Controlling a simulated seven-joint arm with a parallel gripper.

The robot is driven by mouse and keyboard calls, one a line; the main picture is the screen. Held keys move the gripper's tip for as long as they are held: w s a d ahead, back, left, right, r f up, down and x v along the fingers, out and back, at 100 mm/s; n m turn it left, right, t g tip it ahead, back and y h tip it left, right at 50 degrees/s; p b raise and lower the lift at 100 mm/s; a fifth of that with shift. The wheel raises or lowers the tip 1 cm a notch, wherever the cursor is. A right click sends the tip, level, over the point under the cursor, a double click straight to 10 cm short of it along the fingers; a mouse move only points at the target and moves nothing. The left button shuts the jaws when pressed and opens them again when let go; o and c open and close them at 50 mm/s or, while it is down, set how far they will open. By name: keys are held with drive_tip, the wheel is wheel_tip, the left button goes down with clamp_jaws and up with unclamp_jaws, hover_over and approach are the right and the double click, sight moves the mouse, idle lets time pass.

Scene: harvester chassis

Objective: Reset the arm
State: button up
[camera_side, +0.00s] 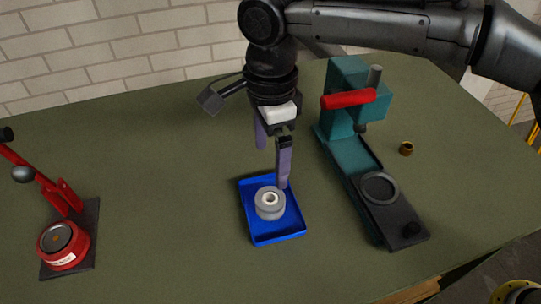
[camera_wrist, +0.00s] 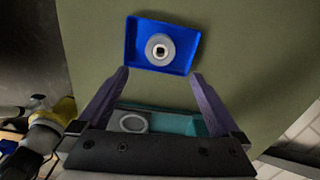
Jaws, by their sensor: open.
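My gripper (camera_side: 272,165) is open and empty, pointing down above the back part of a blue tray (camera_side: 258,237). Its two purple fingers are spread wide, and they also show in the wrist view (camera_wrist: 160,88). A grey round part (camera_side: 269,204) with a lighter hub and a central hole lies in the tray. In the wrist view the grey part (camera_wrist: 160,58) sits within the blue tray (camera_wrist: 137,28), beyond the fingertips and apart from them.
A teal press (camera_side: 350,155) with a red handle and a black ring on its bed stands just right of my gripper. A red hand press (camera_side: 64,258) stands far left. The green table (camera_side: 160,190) between is clear.

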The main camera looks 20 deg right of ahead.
idle(0.3)
drive_tip(key=d+r+n+t+y, duration=0.25)
drive_tip(key=d+r, duration=0.35)
drive_tip(key=r, duration=0.6)
drive_tip(key=s+d+r+n+t, duration=0.3)
drive_tip(key=d+r, duration=0.2)
drive_tip(key=d, duration=0.5)
drive_tip(key=s+d+f+n+h, duration=0.1)
drive_tip(key=s+d+f+n, duration=0.4)
drive_tip(key=s+d+f, duration=0.2)
drive_tip(key=s+d+f+n+h, duration=0.1)
drive_tip(key=s+d+f+n, duration=0.5)
drive_tip(key=s+d, duration=0.5)
drive_tip(key=d+f, duration=0.1)
drive_tip(key=d, duration=0.4)
drive_tip(key=shift+f, duration=0.2)
drive_tip(key=shift+n+h, duration=0.25)
